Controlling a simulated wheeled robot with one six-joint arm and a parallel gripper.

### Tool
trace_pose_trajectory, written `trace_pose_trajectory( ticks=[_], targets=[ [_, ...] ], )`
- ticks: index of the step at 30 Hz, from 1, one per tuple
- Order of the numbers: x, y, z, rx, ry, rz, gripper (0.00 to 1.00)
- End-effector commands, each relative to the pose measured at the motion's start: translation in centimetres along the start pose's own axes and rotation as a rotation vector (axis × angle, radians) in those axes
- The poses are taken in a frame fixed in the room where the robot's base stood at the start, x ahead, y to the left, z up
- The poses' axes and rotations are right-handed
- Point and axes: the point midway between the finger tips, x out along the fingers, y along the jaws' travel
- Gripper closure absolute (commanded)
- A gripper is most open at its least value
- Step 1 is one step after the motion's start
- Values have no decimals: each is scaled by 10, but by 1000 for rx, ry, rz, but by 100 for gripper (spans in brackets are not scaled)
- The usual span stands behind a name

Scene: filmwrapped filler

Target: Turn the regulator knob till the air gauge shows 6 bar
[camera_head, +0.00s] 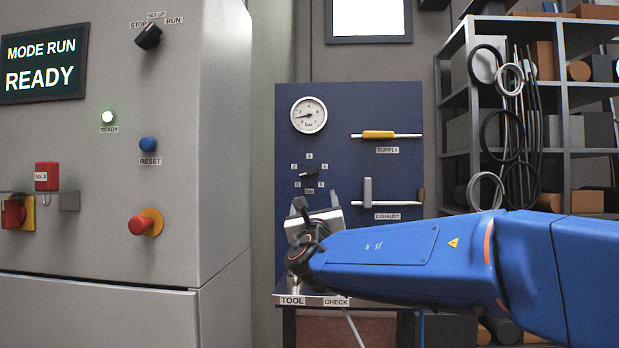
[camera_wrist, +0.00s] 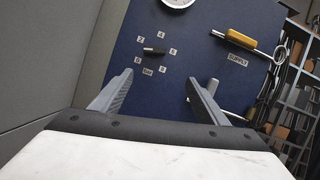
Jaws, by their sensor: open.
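The regulator knob (camera_head: 309,172) is a small dark bar knob on the blue panel, ringed by number labels. It lies nearly level, its pale end towards the left, near the 2. The wrist view also shows the knob (camera_wrist: 154,50). The round white air gauge (camera_head: 308,115) is above it; its needle points left and slightly down, well short of the upper right of the dial, and its exact reading is too small to tell. In the wrist view only the gauge's lower edge (camera_wrist: 178,3) shows. My gripper (camera_wrist: 160,81) is open and empty, apart from the knob, which lies beyond the fingertips.
The yellow supply handle (camera_head: 378,134) and the exhaust lever (camera_head: 368,192) are right of the knob. A tool-check shelf (camera_head: 312,300) is below. A grey machine cabinet (camera_head: 225,120) stands left. Shelves with hanging hoses (camera_head: 511,130) stand right.

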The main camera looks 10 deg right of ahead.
Motion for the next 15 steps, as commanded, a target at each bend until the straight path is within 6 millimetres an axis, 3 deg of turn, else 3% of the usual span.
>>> trace_pose_trajectory(
  ticks=[3, 8, 15],
  targets=[
    [4, 12, 7, -44, -27, 23, 32],
    [15, 13, 8, -52, -30, 25, 32],
    [54, 13, 8, -51, -29, 23, 32]
  ],
)
